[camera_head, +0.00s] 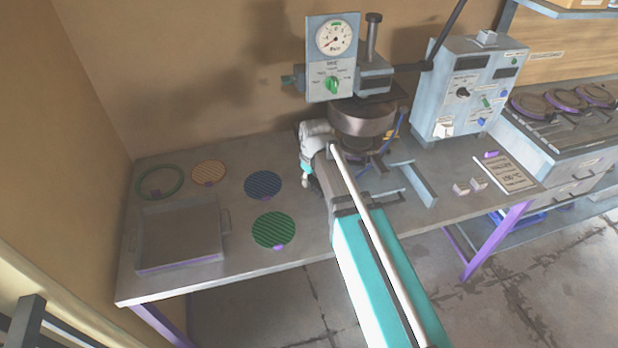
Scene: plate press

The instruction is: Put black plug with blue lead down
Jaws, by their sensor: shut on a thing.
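My gripper (313,184) is at the front left of the press, largely hidden by my own wrist and forearm. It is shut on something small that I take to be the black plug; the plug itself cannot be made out. A blue lead (397,128) shows at the right side of the press and runs down behind my arm. Where its end lies is hidden.
The press (362,118) with its gauge box (332,58) stands behind my gripper. A blue-grey control box (466,92) is to its right. Coloured discs, such as a green one (273,230), and a square tray (222,207) lie left. Bench space between the discs is bare.

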